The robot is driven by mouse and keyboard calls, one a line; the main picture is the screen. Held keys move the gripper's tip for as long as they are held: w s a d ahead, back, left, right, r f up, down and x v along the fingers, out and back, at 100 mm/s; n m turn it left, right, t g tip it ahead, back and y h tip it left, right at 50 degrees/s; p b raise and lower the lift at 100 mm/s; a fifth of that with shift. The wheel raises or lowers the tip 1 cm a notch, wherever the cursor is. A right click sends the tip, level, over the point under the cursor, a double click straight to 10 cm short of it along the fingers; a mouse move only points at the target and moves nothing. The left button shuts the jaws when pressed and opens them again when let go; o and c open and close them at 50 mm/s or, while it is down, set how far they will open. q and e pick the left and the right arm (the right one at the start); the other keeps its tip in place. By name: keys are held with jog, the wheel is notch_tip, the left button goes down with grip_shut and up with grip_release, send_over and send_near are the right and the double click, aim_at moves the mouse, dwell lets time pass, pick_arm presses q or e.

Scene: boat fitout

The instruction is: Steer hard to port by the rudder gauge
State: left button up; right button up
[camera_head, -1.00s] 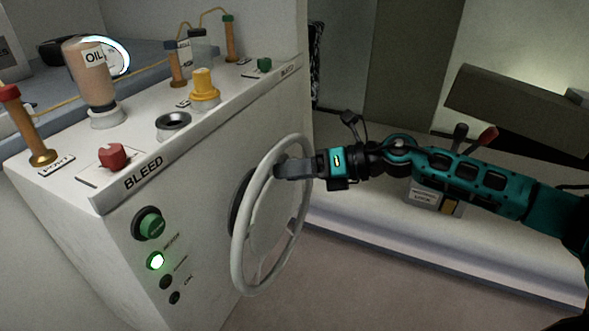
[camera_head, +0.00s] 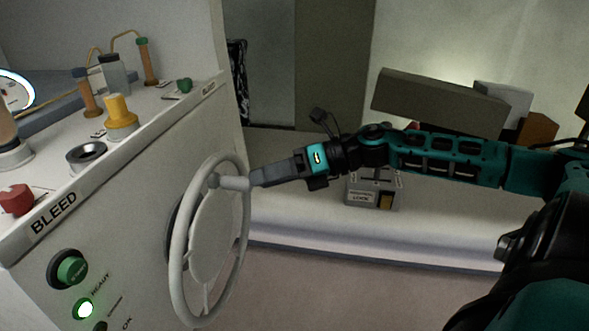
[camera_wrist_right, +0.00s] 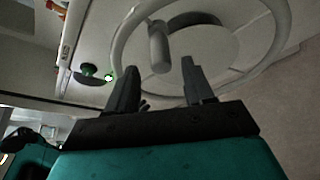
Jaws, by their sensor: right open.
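The pale grey steering wheel (camera_head: 177,270) stands on the front of the white console, and the right wrist view also shows its rim (camera_wrist_right: 283,30). A grey handle knob (camera_head: 232,183) juts from the wheel's rim; in the right wrist view this knob (camera_wrist_right: 158,48) lies just beyond and between the fingertips. My right gripper (camera_head: 256,178) is open at the knob's end; its fingers also show in the wrist view (camera_wrist_right: 160,80). I cannot tell whether they touch the knob. A round lit dial (camera_head: 14,92), perhaps the rudder gauge, is cut off at the left edge; its reading is unclear. My left gripper is out of view.
The console top holds a yellow valve (camera_head: 121,117), a red knob (camera_head: 16,199), a dark ring (camera_head: 86,156) and brown posts. A green button (camera_head: 71,270) and lit green lamp (camera_head: 85,309) are on its front. A lever box (camera_head: 374,192) stands on the bench behind my right arm.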

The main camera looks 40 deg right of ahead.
jog(key=p+v, duration=0.2)
jog(key=v, duration=0.2)
jog(key=shift+s+d, duration=0.2)
jog(key=shift+d, duration=0.1)
dwell(0.5)
jog(key=shift+r, duration=0.1)
dwell(0.8)
